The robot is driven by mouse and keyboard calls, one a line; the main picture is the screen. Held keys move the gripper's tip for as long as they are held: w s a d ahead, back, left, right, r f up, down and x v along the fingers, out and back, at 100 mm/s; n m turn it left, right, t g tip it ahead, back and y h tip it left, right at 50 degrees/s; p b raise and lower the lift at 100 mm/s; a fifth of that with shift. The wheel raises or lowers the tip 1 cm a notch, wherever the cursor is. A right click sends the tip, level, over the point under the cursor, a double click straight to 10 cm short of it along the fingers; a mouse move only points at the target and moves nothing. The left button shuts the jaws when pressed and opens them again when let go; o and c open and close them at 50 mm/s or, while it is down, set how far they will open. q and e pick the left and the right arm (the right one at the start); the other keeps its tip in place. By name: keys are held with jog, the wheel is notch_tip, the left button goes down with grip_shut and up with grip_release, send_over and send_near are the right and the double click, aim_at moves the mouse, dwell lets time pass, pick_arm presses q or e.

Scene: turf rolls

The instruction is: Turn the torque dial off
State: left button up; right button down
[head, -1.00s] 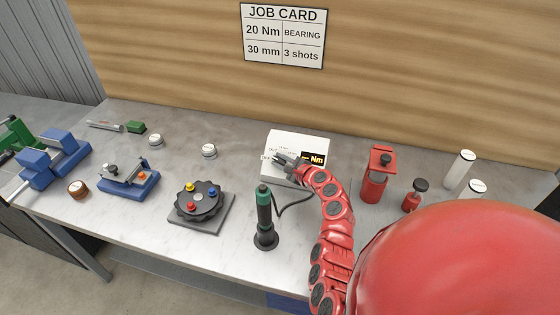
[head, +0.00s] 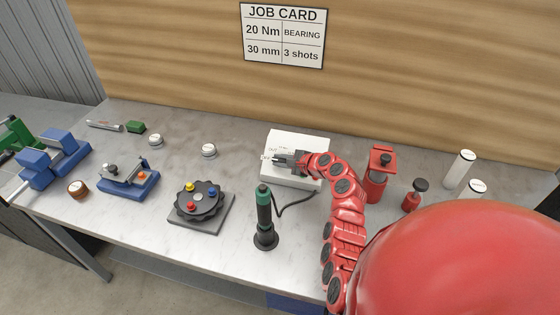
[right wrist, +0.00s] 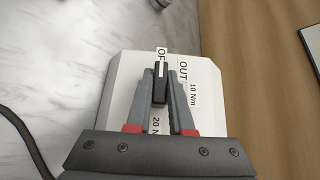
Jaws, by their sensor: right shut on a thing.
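The torque dial (right wrist: 159,84) is a slim black knob with a white mark on the white controller box (head: 310,147). In the right wrist view its marked end faces the partly hidden label reading "OF". Labels "OUT", "10 Nm" and a partly covered "20 N" sit around it. My right gripper (right wrist: 160,76) has a finger on each side of the knob and is shut on it. In the head view the right gripper (head: 277,159) lies over the box's left front part and hides the dial. The box's display is hidden behind my arm. My left gripper is out of view.
A green and black screwdriver (head: 264,215) stands in front of the box, its cable (head: 295,203) running towards it. A round black fixture (head: 198,201) stands to the left. The job card (head: 284,35) hangs behind.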

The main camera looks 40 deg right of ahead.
jog(key=c, duration=0.8)
grip_release()
jog(key=shift+s, duration=0.15)
jog(key=shift+s+d+r, duration=0.15)
jog(key=shift+s+r, duration=0.05)
jog(key=shift+s, duration=0.05)
jog(key=b+v, duration=0.5)
jog(key=v, duration=1.1)
jog(key=shift+s, duration=0.25)
jog(key=shift+r, duration=0.1)
